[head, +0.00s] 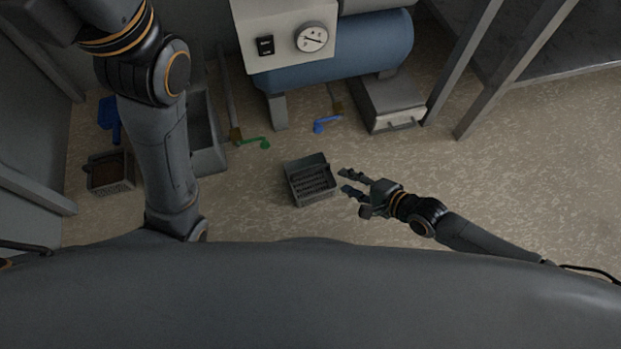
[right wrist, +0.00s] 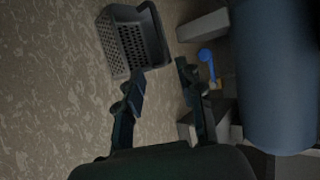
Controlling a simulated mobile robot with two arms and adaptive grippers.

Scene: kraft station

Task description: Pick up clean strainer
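A grey, box-shaped strainer (head: 311,181) with a slotted inside stands on the floor near the middle of the head view. In the right wrist view the strainer (right wrist: 128,40) shows its perforated side, ahead of the fingers and to the left. It looks empty. My right gripper (head: 347,182) is open and empty, just right of the strainer and apart from it. In the right wrist view its two fingers (right wrist: 160,80) are spread with nothing between them. A second basket (head: 110,172) with brown contents sits at the far left. My left gripper is not in view.
A blue tank machine (head: 340,50) with a gauge stands at the back. A green-handled valve (head: 254,142) and a blue-handled valve (head: 326,123) stick out low in front. A grey box (head: 391,104) and metal legs stand at right. Floor (head: 420,170) around the strainer is clear.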

